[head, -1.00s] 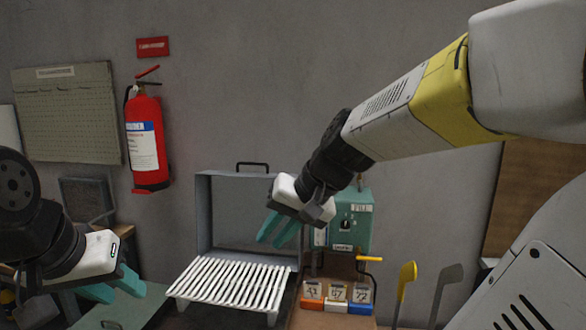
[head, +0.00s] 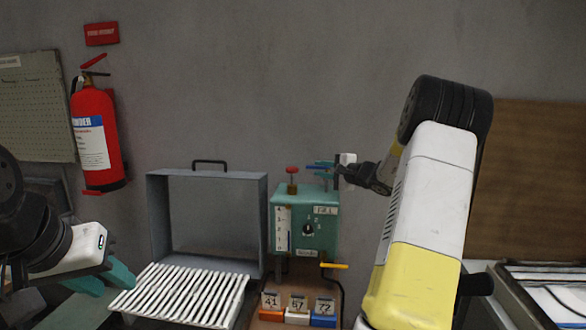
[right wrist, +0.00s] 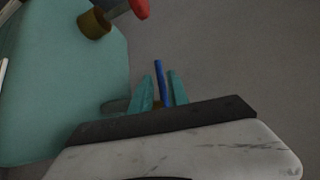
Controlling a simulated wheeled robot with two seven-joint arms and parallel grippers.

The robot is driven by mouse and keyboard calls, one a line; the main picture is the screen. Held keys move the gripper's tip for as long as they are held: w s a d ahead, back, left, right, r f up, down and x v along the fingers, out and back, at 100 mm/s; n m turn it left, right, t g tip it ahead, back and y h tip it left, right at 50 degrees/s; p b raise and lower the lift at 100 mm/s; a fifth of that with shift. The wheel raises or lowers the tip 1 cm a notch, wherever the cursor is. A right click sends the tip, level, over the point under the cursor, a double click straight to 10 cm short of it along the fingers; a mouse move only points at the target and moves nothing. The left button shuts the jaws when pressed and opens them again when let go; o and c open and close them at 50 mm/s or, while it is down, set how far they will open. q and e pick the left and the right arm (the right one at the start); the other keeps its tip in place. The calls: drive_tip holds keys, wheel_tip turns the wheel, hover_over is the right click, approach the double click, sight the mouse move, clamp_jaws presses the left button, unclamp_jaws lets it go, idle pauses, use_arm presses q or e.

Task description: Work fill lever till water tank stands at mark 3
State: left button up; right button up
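The water tank (head: 318,207) is a teal box with a "FILL" label, a dial (head: 308,230) and an upright scale (head: 283,228) at its left; the water level is too small to read surely. A blue lever (head: 317,167) is above the tank's top right. My right gripper (head: 322,168) is at this lever. In the right wrist view the blue lever (right wrist: 162,80) lies between the two teal fingers, with a narrow gap showing. A red knob (head: 292,170) stands on the tank's top left. My left gripper (head: 108,280) is empty at lower left, its fingers partly cut off.
Numbered blocks (head: 298,308) and a yellow handle (head: 334,266) are below the tank. A fire extinguisher (head: 97,135) hangs on the wall. A tray (head: 520,290) is at right.

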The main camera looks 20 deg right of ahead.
sight(314, 168)
drive_tip(key=shift+x, duration=2.3)
clamp_jaws()
drive_tip(key=shift+s, duration=0.1)
